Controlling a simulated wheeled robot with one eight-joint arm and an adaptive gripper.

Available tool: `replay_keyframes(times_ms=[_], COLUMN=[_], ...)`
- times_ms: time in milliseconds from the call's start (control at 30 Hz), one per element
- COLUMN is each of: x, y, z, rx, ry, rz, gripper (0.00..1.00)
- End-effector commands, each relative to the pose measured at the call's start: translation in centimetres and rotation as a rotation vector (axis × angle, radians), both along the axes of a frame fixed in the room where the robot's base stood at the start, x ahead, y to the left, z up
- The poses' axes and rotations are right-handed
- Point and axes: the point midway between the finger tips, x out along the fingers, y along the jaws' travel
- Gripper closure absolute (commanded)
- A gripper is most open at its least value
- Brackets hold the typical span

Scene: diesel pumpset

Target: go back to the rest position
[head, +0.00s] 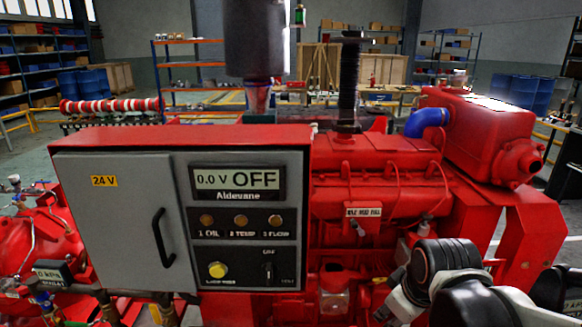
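The red diesel pumpset (375,195) fills the middle of the view, close in front of me. A grey control box (115,230) in a red housing stands at its left front. The box's door with a black handle looks closed. Its display (237,180) reads 0.0 V OFF. Black and light-grey links of my own arm show at the lower right, in front of the pumpset. My gripper itself cannot be made out in this view, so what it holds or touches is hidden.
A dark vertical pipe (253,40) and a thinner black stack (349,85) rise above the pumpset. A red tank (485,130) with a blue hose (428,121) sits at the right. Red piping with gauges stands at the lower left. Shelves and blue drums (525,92) are far behind.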

Motion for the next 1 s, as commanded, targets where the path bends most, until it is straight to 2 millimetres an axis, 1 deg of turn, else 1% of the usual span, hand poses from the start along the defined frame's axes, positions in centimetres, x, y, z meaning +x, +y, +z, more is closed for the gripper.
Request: replay_keyframes(times_ms=[33,200,333,500,700,1000], x=[-0.9,-3.2,-5.0,-6.8,-7.7,-7.7], y=[0.1,0.5,0.7,0.9,1.0,1.0], z=[0.8,3.2,4.6,5.7,6.2,6.3], rx=[0.021,0.108,0.182,0.265,0.313,0.317], ry=[-0.017,-0.082,-0.130,-0.176,-0.199,-0.202], rz=[-0.044,-0.215,-0.340,-0.466,-0.534,-0.539], gripper=[0.67,0.67,0.67,0.67,0.67,0.67])
